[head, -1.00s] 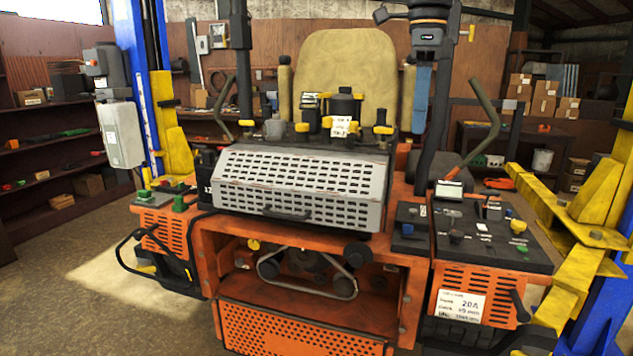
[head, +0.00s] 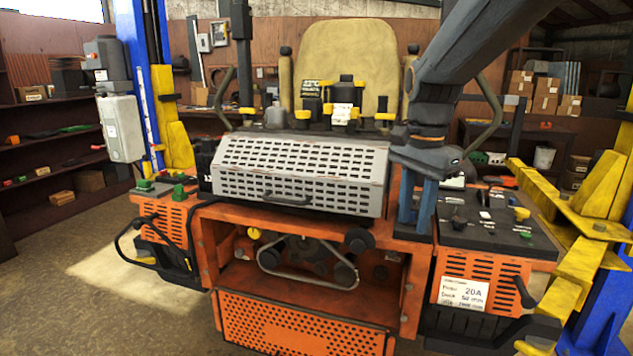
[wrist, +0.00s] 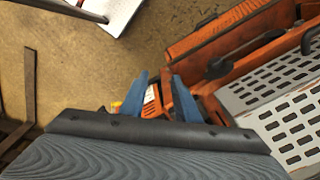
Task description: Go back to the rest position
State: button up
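My gripper (head: 415,225) hangs from my dark arm in the head view, its two blue fingers pointing down. It is in front of the right part of the orange mower (head: 310,330), near the right end of the grey slotted cover (head: 300,180). The two blue fingers also show in the wrist view (wrist: 158,77). They stand apart with a gap between them, and I see nothing held. Orange mower parts show behind the gap. I cannot tell whether the fingertips touch the mower.
A dark panel with switches (head: 490,217) lies right of my gripper. Yellow lift arms (head: 580,215) and a blue post stand at the right, another blue post (head: 137,60) at the left. The floor (head: 90,315) at the front left is clear.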

jog(key=s+f+n+b, duration=0.2)
jog(key=s+f+n, duration=0.4)
jog(key=f, duration=0.5)
jog(key=s+f+n+b, duration=0.2)
jog(key=s+f+n, duration=0.3)
jog(key=s+f, duration=0.3)
notch_tip(320, 180, down, 4)
jog(key=shift+r+n+t, duration=0.25)
jog(key=shift+n+t, duration=0.15)
jog(key=shift+o, duration=0.3)
jog(key=shift+a, duration=0.2)
